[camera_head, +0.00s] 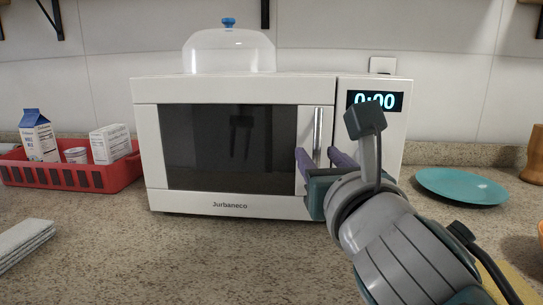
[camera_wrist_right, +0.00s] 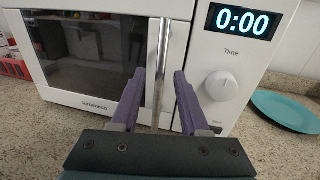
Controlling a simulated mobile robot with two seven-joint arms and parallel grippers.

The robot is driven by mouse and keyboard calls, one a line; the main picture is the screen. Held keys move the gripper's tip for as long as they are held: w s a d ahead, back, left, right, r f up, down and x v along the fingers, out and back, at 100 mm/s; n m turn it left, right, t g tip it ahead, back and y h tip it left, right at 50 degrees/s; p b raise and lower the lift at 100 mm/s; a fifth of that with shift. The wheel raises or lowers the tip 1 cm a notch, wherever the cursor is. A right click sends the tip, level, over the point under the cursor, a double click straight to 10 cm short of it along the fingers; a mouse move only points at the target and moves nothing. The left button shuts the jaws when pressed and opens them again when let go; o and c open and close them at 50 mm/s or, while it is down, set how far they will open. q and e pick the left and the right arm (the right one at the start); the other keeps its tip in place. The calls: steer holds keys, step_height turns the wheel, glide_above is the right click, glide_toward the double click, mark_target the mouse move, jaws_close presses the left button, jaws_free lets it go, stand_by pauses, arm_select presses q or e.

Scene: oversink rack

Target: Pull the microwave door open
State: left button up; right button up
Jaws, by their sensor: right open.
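The white microwave (camera_head: 240,206) stands on the counter with its dark-windowed door (camera_head: 230,147) shut. Its vertical metal handle (camera_head: 318,130) is at the right edge of the door. My right gripper (camera_head: 324,154) is open in front of the handle. In the right wrist view the two purple fingers of this gripper (camera_wrist_right: 157,82) lie on either side of the lower part of the handle (camera_wrist_right: 158,60), with a gap on each side. The fingers hide little of the handle there. My left gripper is not in view.
A clear dome with a blue knob (camera_head: 229,50) sits on top of the microwave. A red basket (camera_head: 75,178) with cartons stands at the left. A teal plate (camera_head: 461,186) lies at the right. The counter in front of the microwave is mostly clear, with a folded cloth (camera_head: 22,243) at the left.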

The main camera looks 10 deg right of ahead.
steer(key=shift+w, duration=0.95)
steer(key=shift+d, duration=0.1)
steer(key=shift+c, duration=0.2)
jaws_close()
stand_by(0.5)
